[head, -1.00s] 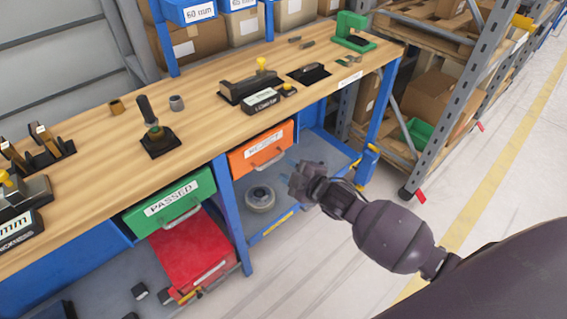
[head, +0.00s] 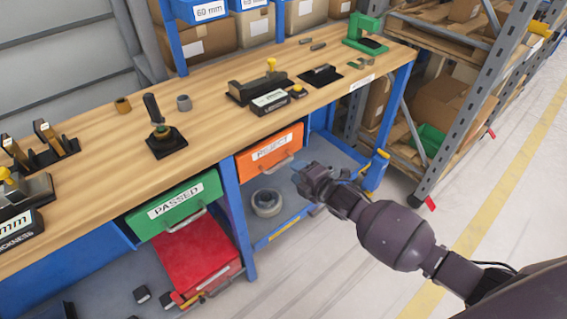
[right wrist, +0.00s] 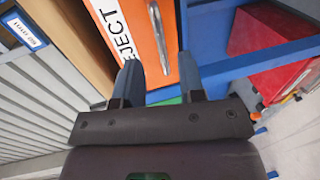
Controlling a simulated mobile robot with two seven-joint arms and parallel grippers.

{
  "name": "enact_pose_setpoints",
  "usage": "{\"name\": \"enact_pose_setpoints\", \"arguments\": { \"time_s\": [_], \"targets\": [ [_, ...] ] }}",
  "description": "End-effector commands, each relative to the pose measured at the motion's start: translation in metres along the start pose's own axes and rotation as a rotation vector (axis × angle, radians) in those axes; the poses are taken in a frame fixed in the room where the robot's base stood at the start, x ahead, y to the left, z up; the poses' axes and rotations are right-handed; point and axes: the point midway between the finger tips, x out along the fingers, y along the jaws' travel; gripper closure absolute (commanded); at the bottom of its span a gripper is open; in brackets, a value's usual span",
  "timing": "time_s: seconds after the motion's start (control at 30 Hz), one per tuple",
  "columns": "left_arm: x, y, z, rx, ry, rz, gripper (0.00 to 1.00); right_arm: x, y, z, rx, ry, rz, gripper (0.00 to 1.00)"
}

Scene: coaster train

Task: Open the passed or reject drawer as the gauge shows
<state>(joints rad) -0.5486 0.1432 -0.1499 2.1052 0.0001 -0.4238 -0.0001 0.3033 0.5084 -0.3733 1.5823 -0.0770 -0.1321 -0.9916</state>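The orange REJECT drawer (head: 268,145) is under the middle of the bench and looks shut. The green PASSED drawer (head: 172,207) is to its left and also looks shut. My right gripper (head: 303,177) is just right of the orange drawer's handle, apart from it. In the right wrist view my right gripper (right wrist: 160,80) is open and empty, its fingers pointing toward the orange drawer (right wrist: 135,30) and its metal handle (right wrist: 158,35). A black gauge with a display (head: 268,101) stands on the bench; its reading is too small to read. My left gripper is out of view.
The wooden bench top (head: 100,180) carries a black stand with a lever (head: 160,138), a second gauge at the left edge (head: 20,215) and a green press (head: 366,32). A red bin (head: 197,258) sits below the PASSED drawer. Blue bench legs (head: 238,220) flank the drawers.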

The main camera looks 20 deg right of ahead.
Motion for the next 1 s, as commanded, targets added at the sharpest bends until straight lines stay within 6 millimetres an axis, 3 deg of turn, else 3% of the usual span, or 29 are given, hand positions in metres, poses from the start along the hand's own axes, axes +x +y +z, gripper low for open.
{"name": "enact_pose_setpoints", "arguments": {
  "time_s": [0.2, 0.4, 0.83, 1.0],
  "targets": [
    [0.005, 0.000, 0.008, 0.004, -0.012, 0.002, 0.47, 0.036, -0.004, -0.001, 0.002, 0.001, -0.004, 0.63],
    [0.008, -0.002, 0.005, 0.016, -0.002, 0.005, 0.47, 0.056, -0.003, 0.000, 0.002, 0.000, -0.003, 0.63],
    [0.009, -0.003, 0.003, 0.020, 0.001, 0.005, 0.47, 0.063, 0.000, 0.000, 0.001, 0.000, -0.001, 0.63],
    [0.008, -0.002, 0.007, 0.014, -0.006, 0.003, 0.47, 0.063, 0.000, 0.000, 0.001, 0.000, -0.001, 0.90]
  ]
}}
